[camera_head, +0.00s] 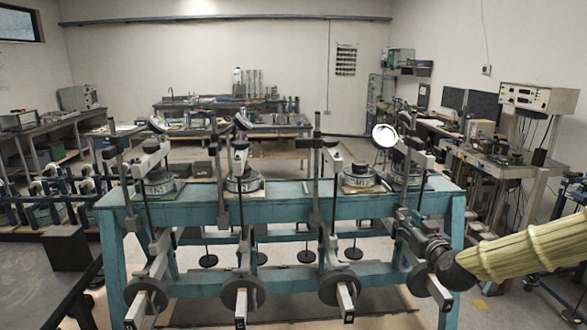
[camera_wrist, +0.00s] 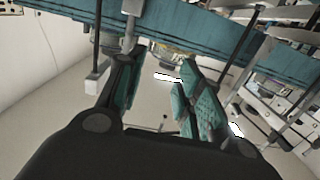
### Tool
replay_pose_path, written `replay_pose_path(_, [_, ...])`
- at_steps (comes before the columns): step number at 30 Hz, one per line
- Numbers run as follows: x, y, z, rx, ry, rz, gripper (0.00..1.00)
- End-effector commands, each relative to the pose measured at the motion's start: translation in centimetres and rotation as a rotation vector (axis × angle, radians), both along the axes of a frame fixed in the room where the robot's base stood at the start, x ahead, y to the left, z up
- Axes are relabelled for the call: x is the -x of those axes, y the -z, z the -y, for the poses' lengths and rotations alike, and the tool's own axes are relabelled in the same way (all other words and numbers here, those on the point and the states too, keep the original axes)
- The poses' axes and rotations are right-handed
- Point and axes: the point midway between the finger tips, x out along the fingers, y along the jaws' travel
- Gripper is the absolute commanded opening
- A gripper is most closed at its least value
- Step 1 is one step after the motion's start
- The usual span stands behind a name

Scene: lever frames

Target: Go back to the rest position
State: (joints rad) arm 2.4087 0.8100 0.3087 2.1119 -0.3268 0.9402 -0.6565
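A blue bench (camera_head: 290,208) carries several lever frames in a row, each with an upright rod, a round cell on top and a dark disc on a pale lever bar low in front. My gripper (camera_head: 404,222) is at the right end of the bench, in front of the rightmost lever frame (camera_head: 407,168). Its sleeved arm comes in from the right. In the wrist view my gripper (camera_wrist: 160,90) has its two teal-padded fingers apart, with nothing seen held between them. The blue bench (camera_wrist: 200,30) crosses above the fingers there. Contact with the frame cannot be told.
A dark table (camera_head: 45,285) stands at the lower left. Low discs on stands (camera_head: 354,253) show beneath the bench. A side bench with instruments (camera_head: 510,160) lies at the right, and a workbench (camera_head: 240,125) at the back. Open floor shows behind the blue bench.

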Motion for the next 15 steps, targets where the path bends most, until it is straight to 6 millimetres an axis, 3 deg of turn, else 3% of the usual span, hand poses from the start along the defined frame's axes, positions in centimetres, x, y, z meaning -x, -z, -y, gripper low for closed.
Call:
replay_pose_path(11, [2.6,8.6,-3.7,-0.014,-0.050,-0.173,0.36])
replay_pose_path(15, [4.9,14.0,-5.6,-0.021,-0.072,-0.287,0.36])
